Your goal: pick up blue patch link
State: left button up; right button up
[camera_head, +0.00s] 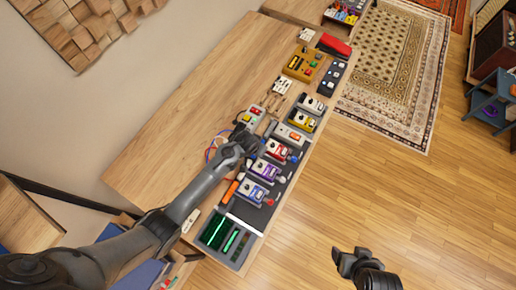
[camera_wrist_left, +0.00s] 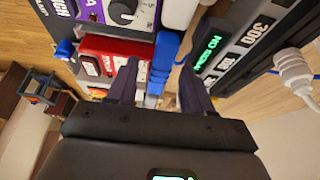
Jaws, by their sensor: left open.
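A blue bar-shaped piece (camera_wrist_left: 165,50), which looks like the blue patch link, lies between my left gripper's fingers in the left wrist view. My left gripper (camera_wrist_left: 160,78) is open, with one finger on each side of the piece; I see no clear grip on it. In the head view my left gripper (camera_head: 250,142) is over the pedal row, and the arm hides the blue piece there. My right gripper (camera_head: 350,260) is over the wooden floor, away from the table, with its fingers apart and nothing between them.
A red pedal (camera_wrist_left: 110,58) sits beside the blue piece, and a dark unit with a green display (camera_wrist_left: 210,50) is on the other side. Several pedals and cables crowd the right edge of the wooden table (camera_head: 185,110). The table's left part is clear.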

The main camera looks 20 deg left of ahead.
pick_arm(q)
jog(key=shift+f, duration=0.1)
jog(key=c, duration=0.9)
grip_shut()
